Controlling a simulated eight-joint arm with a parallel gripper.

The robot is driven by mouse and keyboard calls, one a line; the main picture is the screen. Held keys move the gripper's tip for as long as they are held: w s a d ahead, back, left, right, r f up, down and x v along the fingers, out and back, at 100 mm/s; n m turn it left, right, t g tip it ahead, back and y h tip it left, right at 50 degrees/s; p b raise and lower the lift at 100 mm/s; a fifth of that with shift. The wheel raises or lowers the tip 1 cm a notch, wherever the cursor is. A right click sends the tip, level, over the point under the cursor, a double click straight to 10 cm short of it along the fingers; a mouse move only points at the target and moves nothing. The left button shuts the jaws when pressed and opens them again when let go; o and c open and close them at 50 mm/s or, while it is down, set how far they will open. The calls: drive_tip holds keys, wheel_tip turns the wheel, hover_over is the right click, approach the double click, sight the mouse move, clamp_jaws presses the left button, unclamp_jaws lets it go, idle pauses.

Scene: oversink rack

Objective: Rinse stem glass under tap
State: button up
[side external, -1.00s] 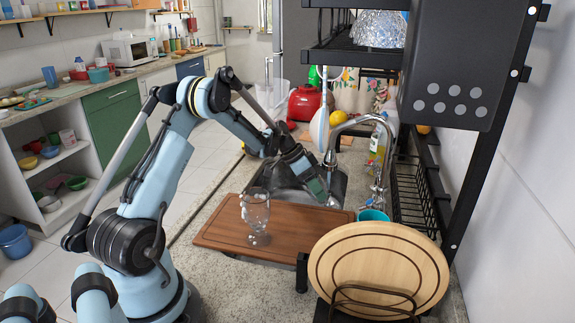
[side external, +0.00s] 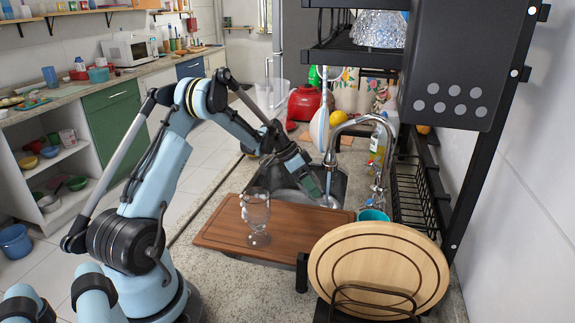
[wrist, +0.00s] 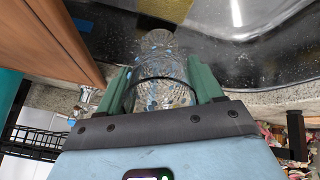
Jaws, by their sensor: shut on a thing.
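A clear stem glass (side external: 256,213) with white specks stands upright on the wooden board (side external: 215,238) in the side external view. My gripper (side external: 316,191) is over the sink (side external: 340,186), close to the tap (side external: 333,140). In the wrist view my gripper (wrist: 162,88) has its green fingers on both sides of a clear patterned glass (wrist: 162,70) and is shut on it. Bluish specks show on this glass. In the side external view the held glass is mostly hidden or too small to make out. A thin pale streak below the spout looks like water.
A round wooden board (side external: 375,268) stands in a wire holder at the front right. A teal cup (side external: 373,215) is beside the tap. The black rack (side external: 468,185) rises on the right. A red appliance (side external: 304,104) stands behind the sink.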

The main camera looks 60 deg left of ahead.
drive_tip(key=s+a, duration=0.3)
drive_tip(key=shift+s+a, duration=0.15)
idle(0.4)
idle(0.7)
wheel_tip(320, 180, up, 11)
drive_tip(key=s+a, duration=0.2)
drive_tip(key=shift+r, duration=0.15)
idle(0.7)
idle(0.4)
